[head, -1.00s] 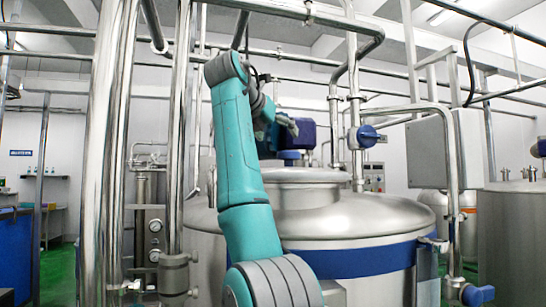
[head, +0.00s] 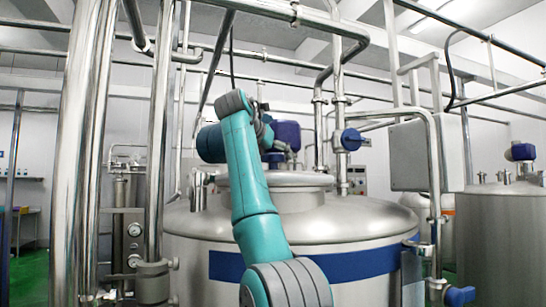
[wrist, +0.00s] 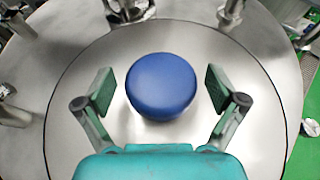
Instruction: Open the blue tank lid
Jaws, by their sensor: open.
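The steel tank (head: 350,222) with a blue band (head: 360,264) stands in front of me in the head view. Its round raised steel lid (head: 305,181) is on top and looks closed. In the wrist view the lid (wrist: 75,130) fills most of the picture, with a round blue knob (wrist: 161,84) near its middle. My gripper (wrist: 160,90) is open, one finger to each side of the knob, with a visible gap on both sides. I cannot tell the height of the fingers over the lid. In the head view my arm mostly hides the gripper.
Vertical steel pipes (head: 80,150) stand close on the left. A blue-handled valve (head: 351,139) and a grey box (head: 420,155) are to the right of the lid. Overhead pipes cross above. Another steel tank (head: 505,230) stands at the far right.

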